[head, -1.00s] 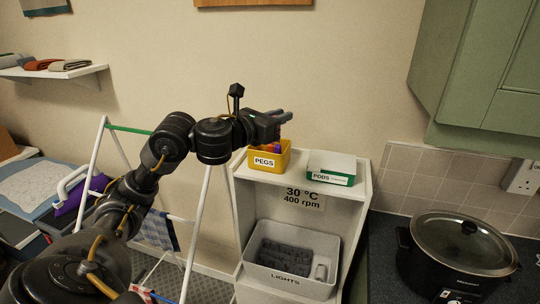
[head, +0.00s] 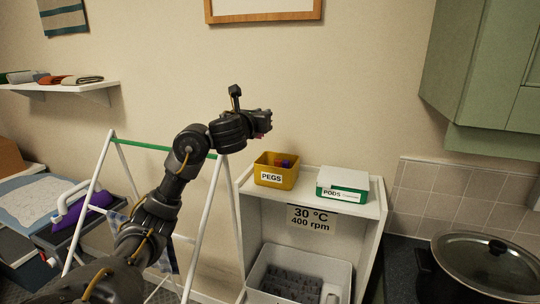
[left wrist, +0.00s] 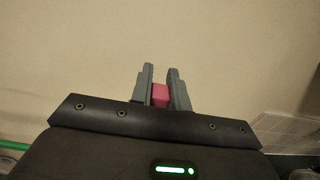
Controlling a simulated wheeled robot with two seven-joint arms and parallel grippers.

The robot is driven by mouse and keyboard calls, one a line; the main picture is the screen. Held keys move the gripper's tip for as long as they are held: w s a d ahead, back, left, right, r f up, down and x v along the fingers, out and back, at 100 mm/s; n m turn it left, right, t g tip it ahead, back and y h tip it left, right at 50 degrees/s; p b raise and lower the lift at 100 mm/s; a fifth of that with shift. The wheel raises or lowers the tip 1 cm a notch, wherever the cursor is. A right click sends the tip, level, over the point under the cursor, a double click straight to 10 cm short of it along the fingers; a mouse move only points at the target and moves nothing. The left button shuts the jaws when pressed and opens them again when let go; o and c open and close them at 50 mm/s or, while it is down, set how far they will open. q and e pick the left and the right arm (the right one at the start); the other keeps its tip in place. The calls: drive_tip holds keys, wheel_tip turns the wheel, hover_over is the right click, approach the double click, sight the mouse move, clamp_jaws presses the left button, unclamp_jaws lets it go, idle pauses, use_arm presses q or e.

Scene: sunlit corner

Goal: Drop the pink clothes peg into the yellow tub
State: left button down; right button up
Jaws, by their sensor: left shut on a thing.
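The yellow tub (head: 276,173), labelled PEGS, stands on top of the white shelf unit, with a few coloured pegs inside. My left gripper (head: 266,124) is raised above and just left of the tub's middle, against the wall. In the left wrist view, my left gripper (left wrist: 165,88) is shut on the pink clothes peg (left wrist: 160,95), which sits between the two grey fingers. In the head view only a small bit of pink (head: 260,135) shows by the gripper. My right gripper is not in view.
A green and white PODS box (head: 342,185) stands right of the tub on the same white unit (head: 377,203). Below is a light bin (head: 297,272) of dark cloth. A drying rack (head: 221,195) stands left.

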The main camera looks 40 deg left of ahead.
use_arm(q)
drive_tip(key=w+a+f, duration=0.2)
drive_tip(key=w+f, duration=0.4)
drive_tip(key=f, duration=0.3)
drive_tip(key=shift+f, duration=0.15)
drive_tip(key=shift+s, duration=0.1)
drive_tip(key=shift+f+b, duration=0.6)
drive_tip(key=shift+f, duration=0.05)
drive_tip(key=c, duration=1.3)
unclamp_jaws()
drive_tip(key=shift+c, duration=0.2)
